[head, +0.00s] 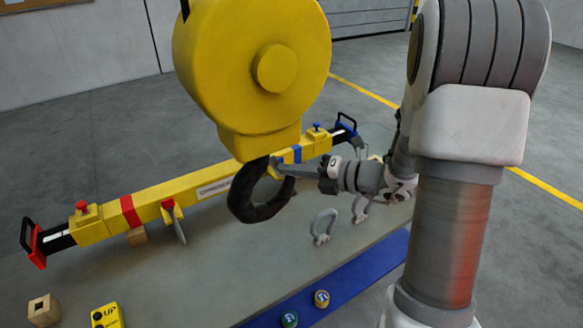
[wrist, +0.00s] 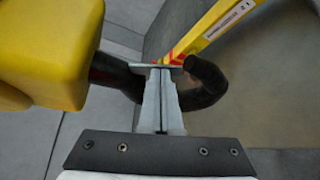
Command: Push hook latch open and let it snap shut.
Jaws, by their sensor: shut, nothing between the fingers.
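The black hook (head: 252,212) hangs below a yellow hoist block (head: 225,75). In the wrist view the hook (wrist: 208,82) curves around behind the fingertips. A thin grey latch (wrist: 142,66) spans the mouth of the hook, from near the block side to the hook tip. My gripper (head: 280,169) is shut and empty, reaching in from the right at the hook's opening. In the wrist view, the closed fingertips (wrist: 160,74) meet the latch near its middle and appear to touch it. I cannot tell whether the latch is deflected.
Grey shackles (head: 323,226) stand on the table below my gripper. A yellow control box (head: 106,316) and a wooden block (head: 43,309) are at front left.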

